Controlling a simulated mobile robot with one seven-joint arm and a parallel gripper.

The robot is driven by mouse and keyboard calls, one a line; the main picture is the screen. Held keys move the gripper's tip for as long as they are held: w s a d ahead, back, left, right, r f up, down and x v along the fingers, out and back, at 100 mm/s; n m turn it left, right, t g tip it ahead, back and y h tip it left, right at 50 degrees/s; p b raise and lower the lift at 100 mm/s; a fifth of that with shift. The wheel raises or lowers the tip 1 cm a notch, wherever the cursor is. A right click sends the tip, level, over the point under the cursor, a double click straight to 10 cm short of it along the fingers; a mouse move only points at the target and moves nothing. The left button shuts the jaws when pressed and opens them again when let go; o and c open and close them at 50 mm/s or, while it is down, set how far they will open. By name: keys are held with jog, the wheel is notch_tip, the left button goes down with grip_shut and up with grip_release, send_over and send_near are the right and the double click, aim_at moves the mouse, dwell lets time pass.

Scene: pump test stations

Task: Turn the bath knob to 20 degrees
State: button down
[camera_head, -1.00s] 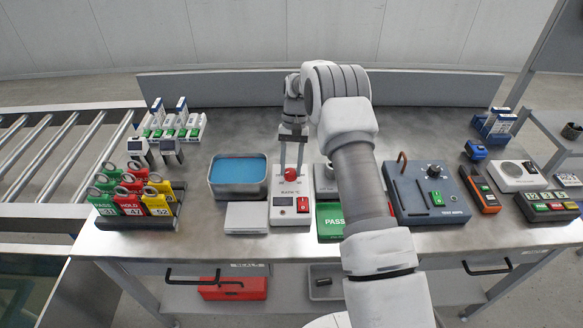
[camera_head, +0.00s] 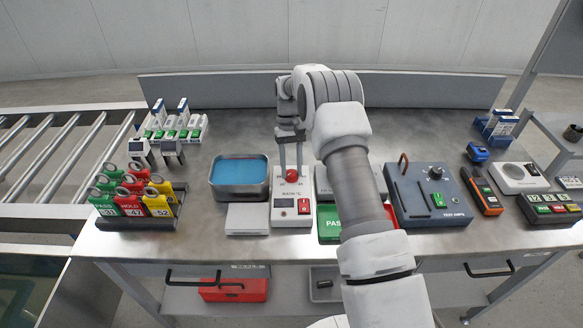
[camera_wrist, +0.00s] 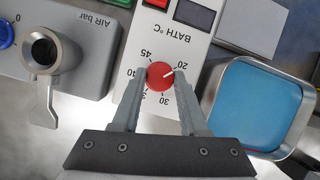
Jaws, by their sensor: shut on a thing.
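The bath knob (camera_wrist: 160,77) is a red round knob with a white pointer line, on the white BATH °C control box (camera_wrist: 192,45). In the wrist view the pointer line aims to the upper right, close to the 20 mark. Marks 45, 40, 35 and 30 also show around it. My gripper (camera_wrist: 159,80) has one finger on each side of the knob and is shut on it. In the head view the knob (camera_head: 292,175) sits between the fingertips, on the control box (camera_head: 291,216) in the middle of the bench.
A metal bath with blue liquid (camera_head: 240,172) stands left of the control box. The AIR bar box (camera_wrist: 70,45), with a grey valve lever, is close by on the other side. A green PASS pad (camera_head: 329,222) lies right of the box, partly behind my arm.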

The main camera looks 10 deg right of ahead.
jog(key=shift+c, duration=2.2)
grip_release()
jog(key=p+v, duration=0.1)
jog(key=v, duration=1.1)
jog(key=shift+s, duration=0.1)
